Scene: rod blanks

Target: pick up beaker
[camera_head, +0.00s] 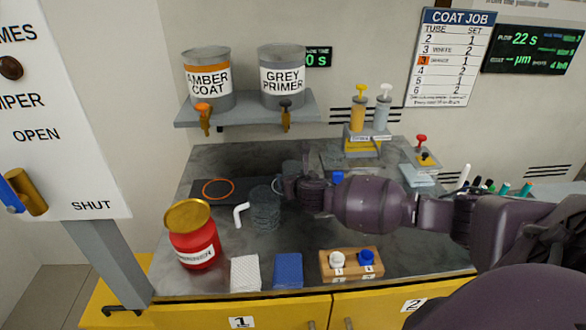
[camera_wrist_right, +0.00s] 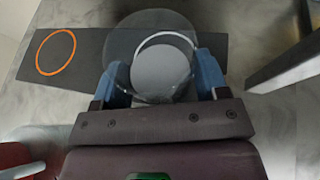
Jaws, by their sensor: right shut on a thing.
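A clear glass beaker (camera_wrist_right: 160,62) is between the two blue fingers of my right gripper (camera_wrist_right: 162,82), which is shut on it. My left gripper is not in view.
An orange ring (camera_head: 218,189) lies on the dark mat (camera_wrist_right: 92,66). A white bent tube (camera_head: 240,214) and a red tin (camera_head: 194,240) are at the left. A wooden block (camera_head: 352,265) with two knobs, a blue cloth (camera_head: 288,270) and a white cloth (camera_head: 245,273) line the front edge.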

